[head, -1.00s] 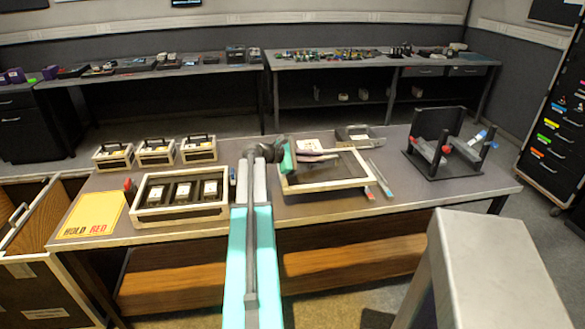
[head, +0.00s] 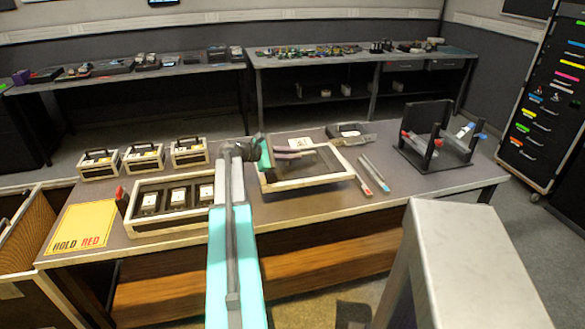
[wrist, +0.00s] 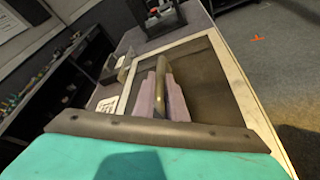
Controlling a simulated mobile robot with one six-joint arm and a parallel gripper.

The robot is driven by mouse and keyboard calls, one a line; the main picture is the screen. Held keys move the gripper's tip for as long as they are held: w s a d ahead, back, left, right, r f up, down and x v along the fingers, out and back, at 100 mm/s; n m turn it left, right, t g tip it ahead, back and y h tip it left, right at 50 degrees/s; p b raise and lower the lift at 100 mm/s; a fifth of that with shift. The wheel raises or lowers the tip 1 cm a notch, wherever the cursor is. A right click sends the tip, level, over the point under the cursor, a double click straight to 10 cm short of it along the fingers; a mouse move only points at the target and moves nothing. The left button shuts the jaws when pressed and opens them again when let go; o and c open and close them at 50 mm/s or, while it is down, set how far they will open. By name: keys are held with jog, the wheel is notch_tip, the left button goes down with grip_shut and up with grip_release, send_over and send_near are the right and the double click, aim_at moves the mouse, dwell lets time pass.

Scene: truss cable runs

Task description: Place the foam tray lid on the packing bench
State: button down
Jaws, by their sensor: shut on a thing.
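The foam tray lid, a dark panel with a pale frame (head: 264,182), is over the right-centre of the packing bench (head: 222,241). In the wrist view the lid (wrist: 205,75) fills the middle, with a curved handle standing up from it. My gripper (head: 290,153) is at the lid's handle. In the wrist view my gripper (wrist: 163,95) has its two pinkish fingers shut on that handle. I cannot tell whether the lid's underside touches the bench. My arm hides part of the lid's left side.
An open tray with three dark units (head: 134,209) stands left of my arm. Several small cases (head: 144,158) stand behind it. A yellow HOLD RED sheet (head: 80,228) lies front left. A grey bin (head: 350,133), two slim tools (head: 374,175) and a black rack (head: 436,140) stand right.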

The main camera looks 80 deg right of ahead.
aim_at(293, 168)
jog(key=shift+s+f+p, duration=0.1)
jog(key=shift+f+p, duration=0.4)
jog(key=shift+f, duration=2.55)
jog(key=shift+f, duration=0.1)
jog(key=shift+f+p, duration=0.35)
jog(key=shift+f, duration=1.4)
jog(key=c, duration=1.8)
grip_release()
